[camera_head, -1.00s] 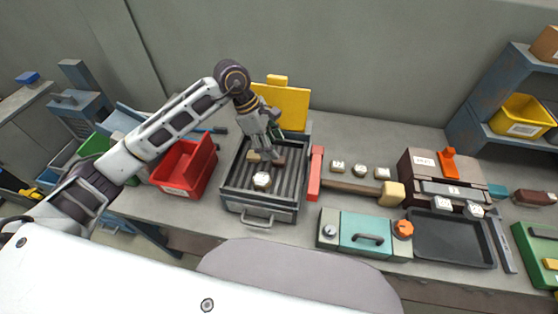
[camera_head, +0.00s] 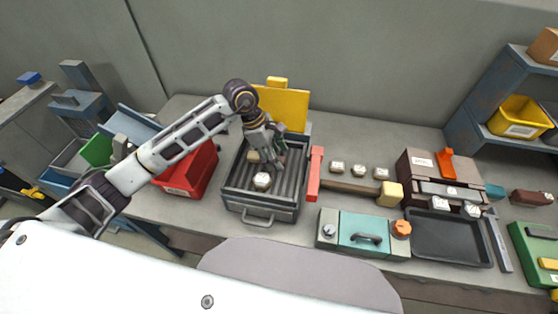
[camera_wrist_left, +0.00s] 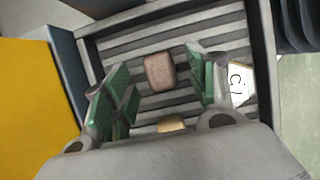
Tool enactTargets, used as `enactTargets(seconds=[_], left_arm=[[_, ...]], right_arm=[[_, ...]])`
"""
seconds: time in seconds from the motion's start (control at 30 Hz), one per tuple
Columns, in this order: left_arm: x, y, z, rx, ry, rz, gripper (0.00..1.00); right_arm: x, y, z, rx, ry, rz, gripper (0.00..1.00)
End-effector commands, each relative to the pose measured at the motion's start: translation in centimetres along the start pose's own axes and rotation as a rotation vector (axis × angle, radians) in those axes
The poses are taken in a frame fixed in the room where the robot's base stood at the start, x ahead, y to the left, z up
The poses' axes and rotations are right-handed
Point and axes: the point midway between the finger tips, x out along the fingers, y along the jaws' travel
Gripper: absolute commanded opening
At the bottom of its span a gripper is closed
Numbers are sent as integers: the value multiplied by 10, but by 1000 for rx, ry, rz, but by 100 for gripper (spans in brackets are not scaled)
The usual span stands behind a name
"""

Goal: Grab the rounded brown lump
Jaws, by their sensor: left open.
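The rounded brown lump (camera_wrist_left: 159,71) lies on the ribbed floor of the grey tray (camera_wrist_left: 256,30) in the left wrist view. In the head view it is hidden behind my left gripper (camera_head: 262,168). In the left wrist view my left gripper (camera_wrist_left: 158,82) is open, with green-padded fingers on either side of the lump and a gap on both sides. A tan lump (camera_wrist_left: 171,125) shows near the gripper's base, and also in the head view (camera_head: 253,156). A white marked lump (camera_wrist_left: 238,85) lies beyond one finger. My right gripper is not in view.
The tray's raised walls surround the lumps. A yellow panel (camera_head: 284,108) stands behind it, a red bin (camera_head: 190,170) at its left, and a red bar (camera_head: 315,172) at its right. Several pale marked blocks (camera_head: 359,170) sit farther right on the bench.

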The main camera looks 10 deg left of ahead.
Motion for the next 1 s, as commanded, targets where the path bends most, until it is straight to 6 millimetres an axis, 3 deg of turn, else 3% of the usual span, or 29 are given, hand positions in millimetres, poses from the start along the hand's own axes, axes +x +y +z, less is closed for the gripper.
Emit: enactTargets(seconds=[0.3,0.67,1.0], left_arm=[[14,0,0,0,0,0,57],[14,0,0,0,0,0,57],[14,0,0,0,0,0,13]], right_arm=[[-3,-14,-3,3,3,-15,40],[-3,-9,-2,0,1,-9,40],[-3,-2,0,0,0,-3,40]])
